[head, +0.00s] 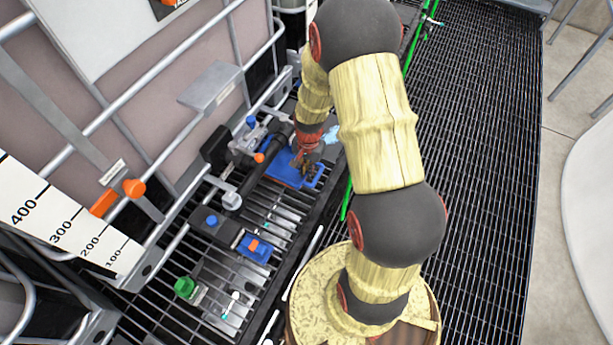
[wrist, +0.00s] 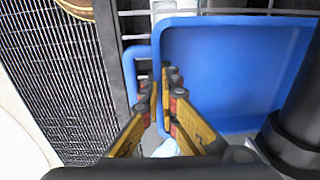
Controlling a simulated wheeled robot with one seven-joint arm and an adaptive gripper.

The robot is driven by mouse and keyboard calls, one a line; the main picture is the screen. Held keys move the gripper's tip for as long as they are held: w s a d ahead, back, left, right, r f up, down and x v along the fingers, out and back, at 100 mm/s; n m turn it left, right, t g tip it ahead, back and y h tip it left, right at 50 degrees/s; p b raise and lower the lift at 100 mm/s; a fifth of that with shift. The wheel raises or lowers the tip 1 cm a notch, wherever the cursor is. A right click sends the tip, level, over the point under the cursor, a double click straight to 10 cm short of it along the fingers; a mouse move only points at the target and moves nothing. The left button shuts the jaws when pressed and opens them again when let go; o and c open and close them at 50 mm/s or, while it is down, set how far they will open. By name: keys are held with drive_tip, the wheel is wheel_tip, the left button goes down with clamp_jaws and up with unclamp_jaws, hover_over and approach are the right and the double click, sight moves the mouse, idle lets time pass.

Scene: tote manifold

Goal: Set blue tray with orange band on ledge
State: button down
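The blue tray (head: 281,168) lies low over the dark grating beside the valve fittings, partly hidden by my gripper in the head view. In the wrist view the tray (wrist: 235,65) fills the upper right, with a loop handle (wrist: 129,80) on its left side. My gripper (wrist: 160,85) has one finger in the handle's gap and one inside the tray. The fingers look closed on the wall between them; it also shows in the head view (head: 308,166). A grey flat plate (head: 210,87), perhaps the ledge, juts from the tote's cage.
A black pipe (wrist: 302,120) lies close at the tray's right. Cage bars (head: 160,75) and an orange-handled valve (head: 262,156) stand near it. The plate's top looks clear.

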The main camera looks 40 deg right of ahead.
drive_tip(key=shift+w+f+b, duration=0.15)
drive_tip(key=shift+f+b, duration=0.3)
drive_tip(key=shift+f, duration=1.2)
drive_tip(key=shift+f, duration=0.15)
drive_tip(key=c, duration=2.1)
unclamp_jaws()
drive_tip(key=shift+c, duration=0.2)
drive_tip(key=shift+o, duration=0.5)
